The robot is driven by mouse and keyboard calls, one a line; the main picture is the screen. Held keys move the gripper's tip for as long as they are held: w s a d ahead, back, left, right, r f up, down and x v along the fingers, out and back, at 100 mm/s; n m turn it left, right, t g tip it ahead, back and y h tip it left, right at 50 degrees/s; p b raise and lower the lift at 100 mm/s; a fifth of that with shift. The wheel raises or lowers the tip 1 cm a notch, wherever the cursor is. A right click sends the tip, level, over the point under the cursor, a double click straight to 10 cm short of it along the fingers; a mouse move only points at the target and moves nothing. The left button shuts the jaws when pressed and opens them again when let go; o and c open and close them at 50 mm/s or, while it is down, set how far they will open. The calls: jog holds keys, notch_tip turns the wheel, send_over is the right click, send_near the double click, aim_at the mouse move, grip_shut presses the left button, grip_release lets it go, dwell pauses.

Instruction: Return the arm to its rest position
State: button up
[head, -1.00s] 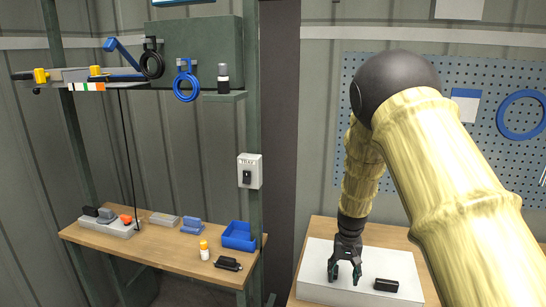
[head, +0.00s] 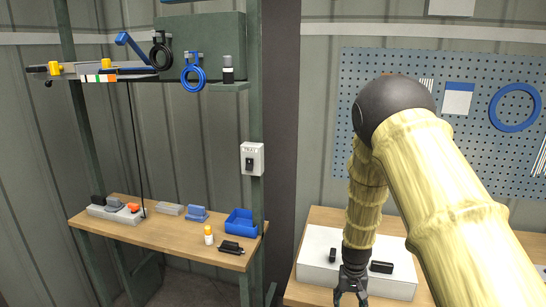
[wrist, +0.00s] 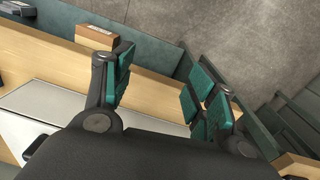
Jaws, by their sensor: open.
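My arm shows in the head view with pale, bamboo-like links and a dark ball-shaped elbow. It reaches down over the right-hand bench. My gripper (head: 350,298) hangs at the near edge of the white board (head: 315,272), low in the picture. Its fingers are apart with nothing between them. In the wrist view my gripper (wrist: 160,85) shows teal finger pads, spread and empty, over the board and the wooden bench edge.
The left bench (head: 160,232) carries a blue bin (head: 240,223) and small parts. A green post (head: 254,130) with a switch box (head: 252,159) stands between the benches. Concrete floor (wrist: 240,40) shows in the wrist view.

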jog(key=s+d+f+b, duration=0.2)
jog(key=s+f+b, duration=0.1)
jog(key=s+f, duration=1)
jog(key=s+a+f+b, duration=0.1)
jog(key=s+f, duration=0.3)
jog(key=s, duration=0.6)
jog(key=s+a+f+n+b, duration=0.1)
jog(key=s+f+b, duration=0.2)
jog(key=s, duration=0.7)
jog(key=s+a+f+b, duration=0.1)
jog(key=s+f+b, duration=0.2)
jog(key=s+f, duration=0.4)
jog(key=s, duration=0.3)
jog(key=shift+a+f+n, duration=0.15)
jog(key=shift+a+n, duration=0.15)
jog(key=shift+n, duration=0.1)
